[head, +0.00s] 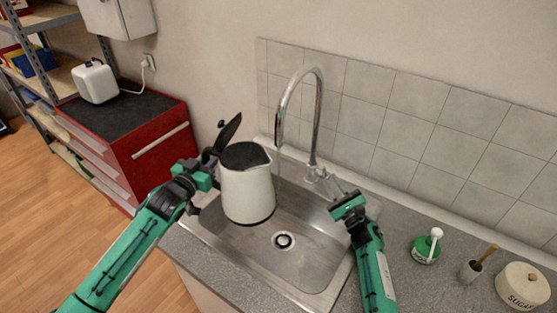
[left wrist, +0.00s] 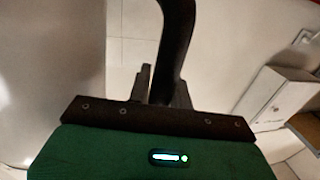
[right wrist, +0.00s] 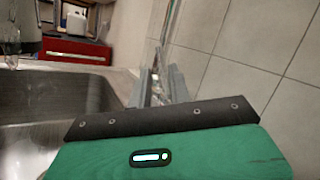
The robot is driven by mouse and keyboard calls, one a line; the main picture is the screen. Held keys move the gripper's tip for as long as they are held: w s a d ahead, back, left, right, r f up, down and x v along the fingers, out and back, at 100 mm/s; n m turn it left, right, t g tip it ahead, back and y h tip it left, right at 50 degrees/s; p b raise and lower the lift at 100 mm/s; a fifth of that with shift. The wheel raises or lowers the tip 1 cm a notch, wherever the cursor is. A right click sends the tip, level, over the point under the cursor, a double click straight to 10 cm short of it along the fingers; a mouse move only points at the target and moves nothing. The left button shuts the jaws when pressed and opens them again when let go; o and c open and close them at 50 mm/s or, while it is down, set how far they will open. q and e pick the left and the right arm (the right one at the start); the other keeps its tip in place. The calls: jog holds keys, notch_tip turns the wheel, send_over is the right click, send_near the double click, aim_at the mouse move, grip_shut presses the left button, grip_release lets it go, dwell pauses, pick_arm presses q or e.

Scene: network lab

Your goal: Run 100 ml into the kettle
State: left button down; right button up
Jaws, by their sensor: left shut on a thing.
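The white kettle (head: 247,193) is upright over the left part of the sink, its dark lid (head: 229,131) swung up. Its opening looks dark and I cannot see a water level. My left gripper (head: 207,172) is shut on the kettle's black handle (left wrist: 177,45). The chrome tap (head: 318,110) arches over the sink, its spout end close above the kettle's right side.
The steel sink (head: 315,248) has its drain (head: 283,240) right of the kettle. A red cabinet (head: 150,145) stands at left.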

jog(key=shift+d, duration=0.1)
grip_shut()
jog(key=s+m+h, duration=0.1)
jog(key=s+m, duration=1.1)
jog(key=m, duration=0.8)
jog(key=w+d+x, duration=0.1)
jog(key=d+x, duration=0.1)
jog(key=x, duration=1)
jog(key=shift+w+d+f+g, duration=0.2)
jog(key=shift+w+f+g, duration=0.05)
jog(key=shift+w+g, duration=0.05)
